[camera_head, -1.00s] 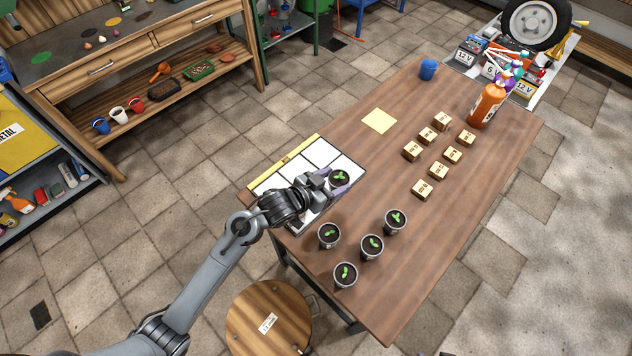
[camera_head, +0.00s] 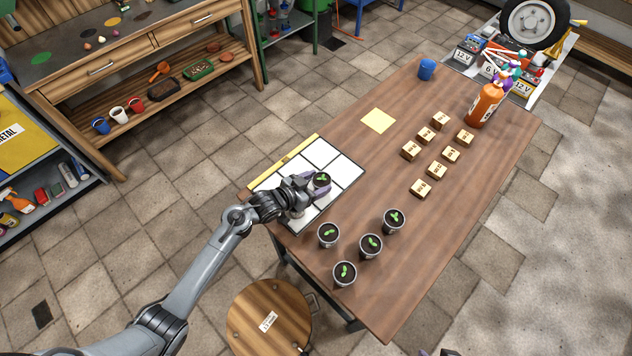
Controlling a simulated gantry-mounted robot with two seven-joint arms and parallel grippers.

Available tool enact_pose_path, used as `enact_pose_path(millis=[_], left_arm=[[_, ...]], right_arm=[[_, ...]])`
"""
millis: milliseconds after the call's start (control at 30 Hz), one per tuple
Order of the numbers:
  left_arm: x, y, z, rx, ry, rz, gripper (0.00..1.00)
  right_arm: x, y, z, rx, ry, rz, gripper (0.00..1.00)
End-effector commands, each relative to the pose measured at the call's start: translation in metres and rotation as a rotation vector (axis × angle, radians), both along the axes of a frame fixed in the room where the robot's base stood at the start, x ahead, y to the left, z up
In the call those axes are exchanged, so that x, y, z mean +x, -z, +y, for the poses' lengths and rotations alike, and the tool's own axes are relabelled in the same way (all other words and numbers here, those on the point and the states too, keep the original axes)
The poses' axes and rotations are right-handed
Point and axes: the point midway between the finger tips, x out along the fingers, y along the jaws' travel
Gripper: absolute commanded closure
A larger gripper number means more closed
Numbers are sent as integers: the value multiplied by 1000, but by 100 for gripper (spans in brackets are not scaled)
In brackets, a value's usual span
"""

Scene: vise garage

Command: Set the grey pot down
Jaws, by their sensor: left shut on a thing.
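A grey pot with a green seedling (camera_head: 322,179) is held in my left gripper (camera_head: 316,187), which is shut on it. The pot is over the middle of a white gridded tray (camera_head: 345,172) with a yellow edge, at the left side of the wooden table. I cannot tell whether the pot touches the tray. The gripper hides some of the cells on the near side. Several similar grey pots with seedlings (camera_head: 371,245) stand on the table to the right of and nearer than the tray.
Several wooden cubes (camera_head: 421,188) stand on the table right of the tray. A yellow paper square (camera_head: 378,121), a blue cup (camera_head: 427,69) and an orange bottle (camera_head: 486,105) are farther back. A round wooden stool (camera_head: 268,318) is by the table's near left side.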

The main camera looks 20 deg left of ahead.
Motion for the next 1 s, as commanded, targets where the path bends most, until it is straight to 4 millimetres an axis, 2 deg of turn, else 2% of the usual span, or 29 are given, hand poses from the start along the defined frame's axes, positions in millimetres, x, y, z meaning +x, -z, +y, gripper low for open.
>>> enact_pose_path(millis=[300, 333, 500, 867, 1000], left_arm=[[0, 2, 0, -1, 0, -2, 69], [0, 3, 0, 0, 0, -1, 34], [0, 2, 0, 0, 0, -1, 10], [0, -2, 0, 0, 0, -1, 10], [-10, -5, 6, 0, -2, -1, 10]], right_arm=[[0, 2, 2, 7, 5, 0, 57], [0, 2, 2, 8, 5, 0, 57], [0, 1, 2, 11, 7, 0, 57], [0, -2, 2, 10, 6, -1, 57], [0, -1, 2, 7, 4, 0, 57]])
